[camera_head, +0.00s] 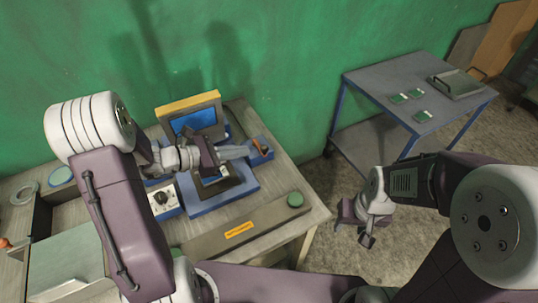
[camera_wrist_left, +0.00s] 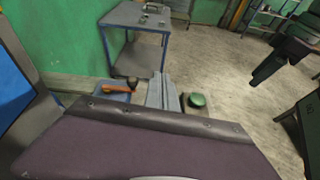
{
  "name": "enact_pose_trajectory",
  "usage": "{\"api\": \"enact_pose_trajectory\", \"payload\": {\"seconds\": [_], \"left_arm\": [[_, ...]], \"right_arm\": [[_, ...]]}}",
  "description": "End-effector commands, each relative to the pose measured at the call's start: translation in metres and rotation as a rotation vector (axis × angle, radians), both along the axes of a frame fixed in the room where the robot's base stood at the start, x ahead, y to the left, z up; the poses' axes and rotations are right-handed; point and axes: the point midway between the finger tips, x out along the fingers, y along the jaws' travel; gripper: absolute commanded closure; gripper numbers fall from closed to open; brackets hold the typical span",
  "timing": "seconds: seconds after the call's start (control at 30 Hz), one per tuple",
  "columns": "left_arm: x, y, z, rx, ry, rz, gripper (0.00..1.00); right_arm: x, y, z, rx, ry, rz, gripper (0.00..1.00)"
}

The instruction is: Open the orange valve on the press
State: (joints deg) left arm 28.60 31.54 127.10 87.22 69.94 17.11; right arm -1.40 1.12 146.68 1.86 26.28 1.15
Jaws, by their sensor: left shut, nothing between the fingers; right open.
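The press (camera_head: 225,198) is a blue-based machine with a dark plate and a yellow-topped screen, standing on the workbench. The orange valve (camera_head: 262,147) is a small lever at the right end of the press's blue part. In the left wrist view the orange lever (camera_wrist_left: 105,86) lies left of my fingers, beside a dark knob. My left gripper (camera_head: 246,151) is shut and empty, its fingertips close to the valve in the head view; I cannot tell whether they touch. My right gripper (camera_head: 355,224) is open and empty, off the bench's right side.
A green round button (camera_head: 295,199) sits on a strip with an orange label (camera_head: 239,231) at the bench front. A dial box (camera_head: 165,200) stands left of the press. A blue-legged cart (camera_head: 365,79) with several green boards stands at right. The green wall is close behind.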

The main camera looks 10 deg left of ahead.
Motion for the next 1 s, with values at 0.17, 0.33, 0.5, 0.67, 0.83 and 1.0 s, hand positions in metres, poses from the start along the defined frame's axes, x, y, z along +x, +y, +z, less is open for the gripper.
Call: {"api": "enact_pose_trajectory", "payload": {"seconds": [0.17, 0.33, 0.5, 0.67, 0.83, 1.0], "left_arm": [[0.002, 0.060, -0.048, -0.050, 0.071, 0.171, 1.00], [0.000, 0.072, -0.050, -0.053, 0.076, 0.203, 1.00], [0.000, 0.071, -0.050, -0.052, 0.076, 0.199, 1.00], [0.005, 0.065, -0.052, -0.053, 0.077, 0.197, 1.00], [0.024, 0.043, -0.063, -0.051, 0.078, 0.193, 1.00], [0.048, 0.016, -0.076, -0.050, 0.079, 0.191, 1.00]], "right_arm": [[0.000, 0.000, -0.017, 0.000, 0.000, 0.000, 0.52], [0.000, 0.000, -0.017, 0.000, -0.001, 0.000, 0.52], [0.000, 0.000, -0.017, 0.000, -0.001, 0.000, 0.52], [0.000, 0.000, -0.016, 0.000, -0.001, 0.000, 0.52], [0.000, 0.000, -0.013, 0.000, 0.000, 0.000, 0.52], [0.000, 0.000, -0.009, 0.000, 0.000, 0.000, 0.52]]}}
